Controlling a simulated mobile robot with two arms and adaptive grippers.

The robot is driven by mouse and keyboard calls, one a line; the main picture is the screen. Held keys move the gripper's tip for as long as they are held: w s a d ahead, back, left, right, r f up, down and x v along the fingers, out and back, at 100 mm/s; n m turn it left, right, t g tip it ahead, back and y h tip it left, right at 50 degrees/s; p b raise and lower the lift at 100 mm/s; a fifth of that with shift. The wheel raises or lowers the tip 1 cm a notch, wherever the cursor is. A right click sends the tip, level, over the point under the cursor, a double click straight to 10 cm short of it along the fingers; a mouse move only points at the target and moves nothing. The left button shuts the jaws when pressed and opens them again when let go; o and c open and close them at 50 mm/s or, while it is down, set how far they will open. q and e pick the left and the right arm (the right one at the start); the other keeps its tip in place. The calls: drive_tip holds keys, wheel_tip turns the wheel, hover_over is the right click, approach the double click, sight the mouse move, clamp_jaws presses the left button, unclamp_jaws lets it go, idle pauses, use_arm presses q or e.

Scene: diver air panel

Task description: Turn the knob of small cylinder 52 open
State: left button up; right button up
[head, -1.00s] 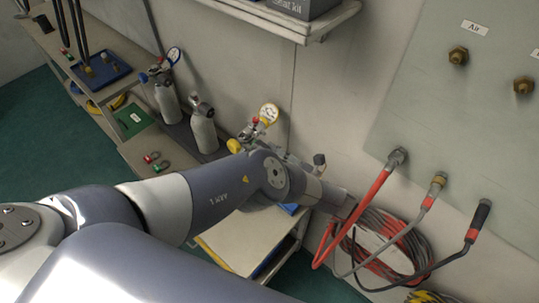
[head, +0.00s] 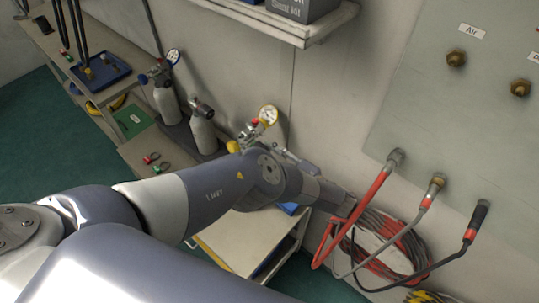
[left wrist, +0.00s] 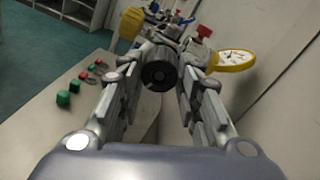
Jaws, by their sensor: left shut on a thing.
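In the left wrist view my left gripper (left wrist: 160,66) has its two fingers closed around a round black knob (left wrist: 158,76), seen end-on. No number is readable on it, so I cannot tell from a label that it is cylinder 52's. A yellow knob (left wrist: 130,22), a red knob (left wrist: 203,32) and a yellow-rimmed gauge (left wrist: 235,60) are just beyond. In the head view the gauge (head: 268,115) stands above my left wrist, which hides the gripper and the cylinder body below. My right gripper is not in view.
Two grey small cylinders (head: 166,102) (head: 203,134) stand by the wall, left of my wrist. Red and green fittings (head: 151,158) lie on the bench. Coiled hoses (head: 385,245) and the wall panel (head: 475,110) are at right. A shelf (head: 300,28) juts out above.

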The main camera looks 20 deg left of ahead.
use_arm(q)
drive_tip(key=shift+n, duration=0.6)
